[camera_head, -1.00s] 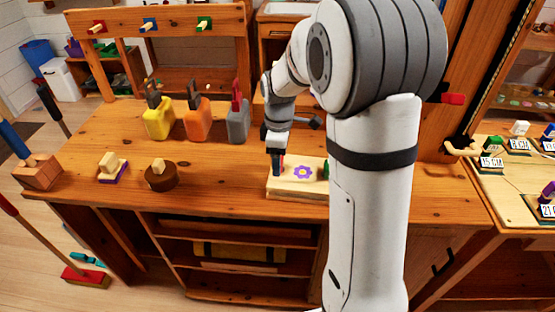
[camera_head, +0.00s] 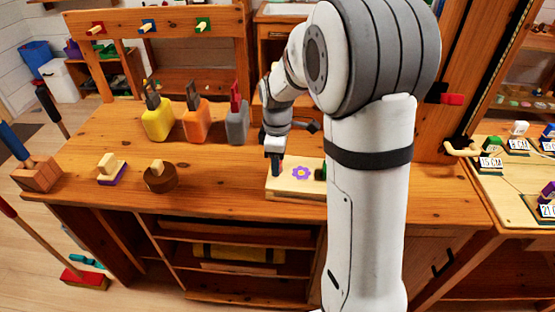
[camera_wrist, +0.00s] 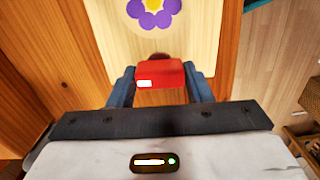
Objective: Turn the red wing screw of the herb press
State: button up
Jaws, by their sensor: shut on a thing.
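The herb press is a pale wooden board (camera_head: 292,188) with a purple flower, on the front part of the wooden bench. It also shows at the top of the wrist view (camera_wrist: 200,35). The red wing screw (camera_wrist: 162,74) sits between my two fingers at the board's near end in the wrist view. My gripper (camera_head: 276,170) points down at the left end of the board and is shut on the red wing screw. In the head view the gripper hides most of the screw. A dark green piece (camera_head: 320,174) at the board's right end is partly hidden by my arm.
Yellow (camera_head: 158,122), orange (camera_head: 197,122) and grey (camera_head: 237,126) bottle-like blocks stand behind on the bench. A round brown block (camera_head: 161,178) and a purple-based block (camera_head: 111,171) lie to the left. The bench between them and the press is clear.

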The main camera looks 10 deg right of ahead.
jog(key=shift+d+m, duration=0.1)
jog(key=shift+m, duration=0.2)
jog(key=m, duration=0.4)
jog(key=shift+p, duration=0.3)
jog(key=m, duration=0.9)
jog(key=shift+p, duration=0.35)
jog(key=shift+m, duration=2.2)
jog(key=o, duration=1)
